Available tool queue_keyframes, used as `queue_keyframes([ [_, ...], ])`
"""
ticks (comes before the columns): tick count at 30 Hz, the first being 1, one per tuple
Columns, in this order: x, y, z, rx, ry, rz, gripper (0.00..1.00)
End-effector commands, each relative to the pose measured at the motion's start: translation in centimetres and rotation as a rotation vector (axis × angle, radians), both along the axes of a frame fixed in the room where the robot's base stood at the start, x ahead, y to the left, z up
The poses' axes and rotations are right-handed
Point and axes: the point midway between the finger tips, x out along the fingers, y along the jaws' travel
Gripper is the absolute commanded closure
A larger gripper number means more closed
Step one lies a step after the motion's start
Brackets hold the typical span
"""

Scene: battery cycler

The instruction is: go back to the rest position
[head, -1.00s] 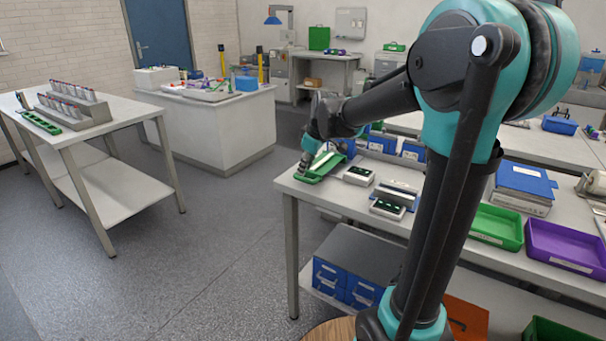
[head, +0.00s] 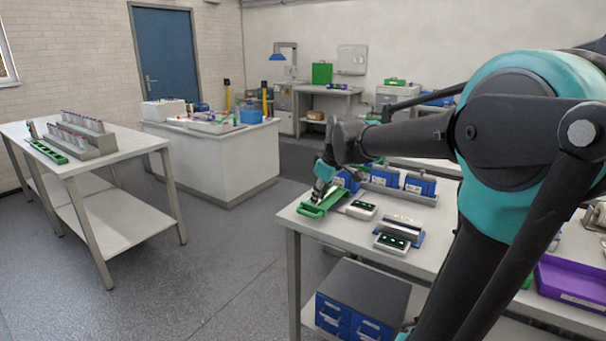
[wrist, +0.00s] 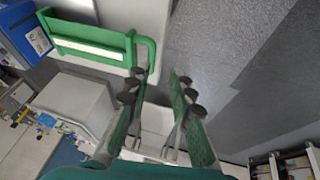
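My gripper (head: 323,178) is above the near left corner of the bench on the right, by a green tray (head: 313,211) with a handle. In the wrist view my gripper (wrist: 161,77) has its two fingers apart, with floor showing between them. The green tray (wrist: 90,50) shows there at the upper left, its looped handle close beside the left finger. I cannot tell whether they touch. Nothing shows held between the fingers. My arm reaches over from the right side of the head view.
The bench (head: 342,228) also carries small devices (head: 392,243) and blue bins (head: 420,185). A purple tray (head: 575,282) lies at the right. A white table (head: 125,145) at the left holds a rack of vials (head: 80,140). Open floor lies between the tables.

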Motion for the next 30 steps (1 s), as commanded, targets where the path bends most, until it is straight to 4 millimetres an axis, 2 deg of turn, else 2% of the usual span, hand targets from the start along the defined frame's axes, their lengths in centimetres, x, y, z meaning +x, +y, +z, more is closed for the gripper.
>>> queue_keyframes([
  [5,-6.8,-4.2,-7.4,0.048,0.045,-0.286,0.78],
  [9,-13.3,-7.2,-13.3,0.09,0.073,-0.531,0.78],
  [12,-17.2,-8.7,-16.5,0.118,0.085,-0.674,0.78],
  [15,-20.1,-9.5,-18.7,0.138,0.092,-0.776,0.78],
  [20,-22.1,-10.1,-20.1,0.151,0.095,-0.849,0.78],
  [30,-22.2,-10.2,-20.2,0.153,0.095,-0.854,0.78],
])
